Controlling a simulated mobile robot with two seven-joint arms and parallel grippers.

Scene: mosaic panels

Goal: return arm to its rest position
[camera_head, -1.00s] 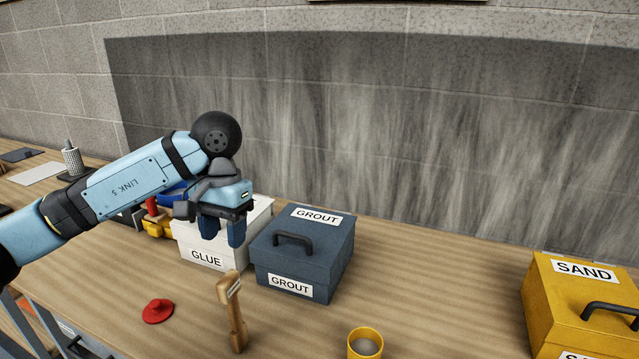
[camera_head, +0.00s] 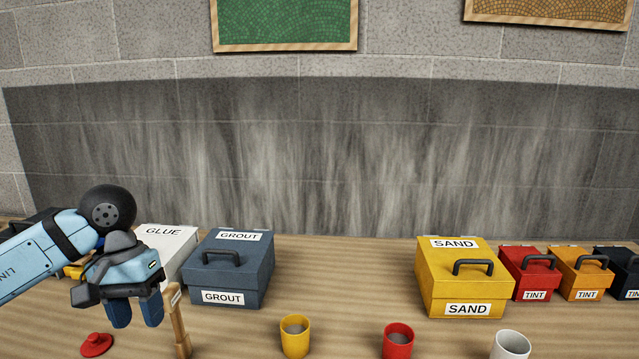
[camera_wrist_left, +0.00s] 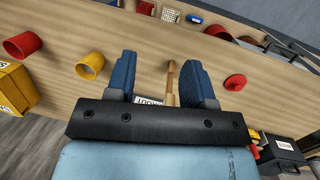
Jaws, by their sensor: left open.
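My left gripper (camera_head: 137,318) hangs in front of the white GLUE box (camera_head: 168,242), at the left of the head view. Its two blue fingers point down, apart, with nothing held. In the left wrist view the open fingers (camera_wrist_left: 160,75) show bench top and a wooden-handled tool (camera_wrist_left: 171,78) between them; the tool lies beyond the fingers and I see no contact. In the head view this tool (camera_head: 179,325) stands just right of the fingers. The left arm comes in from the left edge. My right gripper is not in view.
Near the arm are the blue-grey GROUT box (camera_head: 235,272) and a red lid-like piece (camera_head: 96,345). A yellow cup (camera_head: 295,337), red cup (camera_head: 397,341) and white cup (camera_head: 511,346) stand along the front. The yellow SAND box (camera_head: 452,275) and TINT boxes are right.

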